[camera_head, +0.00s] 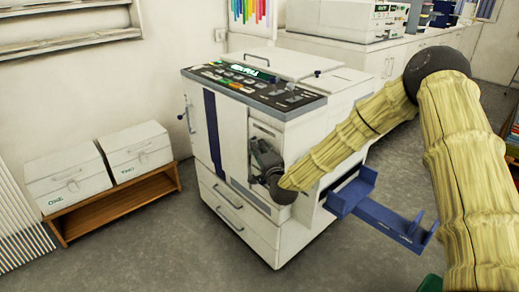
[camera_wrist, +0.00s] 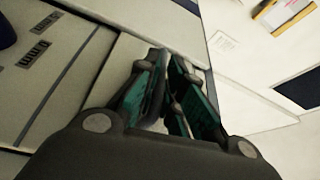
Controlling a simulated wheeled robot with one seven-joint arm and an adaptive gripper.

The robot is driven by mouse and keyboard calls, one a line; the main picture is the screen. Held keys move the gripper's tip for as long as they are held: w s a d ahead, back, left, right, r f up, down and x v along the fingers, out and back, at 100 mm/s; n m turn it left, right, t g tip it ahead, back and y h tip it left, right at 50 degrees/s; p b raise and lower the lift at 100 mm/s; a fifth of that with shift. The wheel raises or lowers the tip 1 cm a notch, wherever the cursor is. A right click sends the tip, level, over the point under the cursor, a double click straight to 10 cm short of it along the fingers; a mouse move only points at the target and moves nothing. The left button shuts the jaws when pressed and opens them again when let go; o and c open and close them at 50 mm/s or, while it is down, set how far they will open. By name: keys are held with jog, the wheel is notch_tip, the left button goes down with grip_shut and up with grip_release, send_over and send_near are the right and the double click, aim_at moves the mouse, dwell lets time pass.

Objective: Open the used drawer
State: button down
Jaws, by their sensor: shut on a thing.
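A white printing machine (camera_head: 234,130) with a dark control panel stands in the middle of the head view. Its lower front has two stacked drawers, an upper one (camera_head: 219,199) and a lower one (camera_head: 246,231), each with a bar handle. I cannot read which is the used drawer. My gripper (camera_head: 258,157) is at the pale recess on the right of the machine's front, above these drawers. In the wrist view my gripper's dark, green-padded fingers (camera_wrist: 168,68) are close together against the pale front. They are shut on a part there, which the fingers mostly hide.
A blue tray (camera_head: 382,219) juts from the machine's right side, near my arm. Two white boxes (camera_head: 70,173) sit on a low wooden stand (camera_head: 119,207) at the left. A white counter (camera_head: 405,58) runs behind. The grey floor (camera_head: 150,255) in front is clear.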

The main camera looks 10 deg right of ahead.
jog(key=s+a+b, duration=0.1)
jog(key=s+a, duration=0.4)
jog(key=a, duration=0.4)
jog(key=s+a, duration=0.6)
jog(key=a, duration=0.4)
jog(key=shift+s+a+b, duration=0.15)
jog(key=shift+a+b, duration=0.1)
jog(key=shift+b, duration=0.1)
jog(key=c, duration=1.8)
grip_release()
jog(key=s, duration=0.4)
jog(key=s+d, duration=0.1)
jog(key=s, duration=0.3)
jog(key=s+f, duration=0.1)
jog(key=s, duration=0.3)
jog(key=shift+d, duration=0.3)
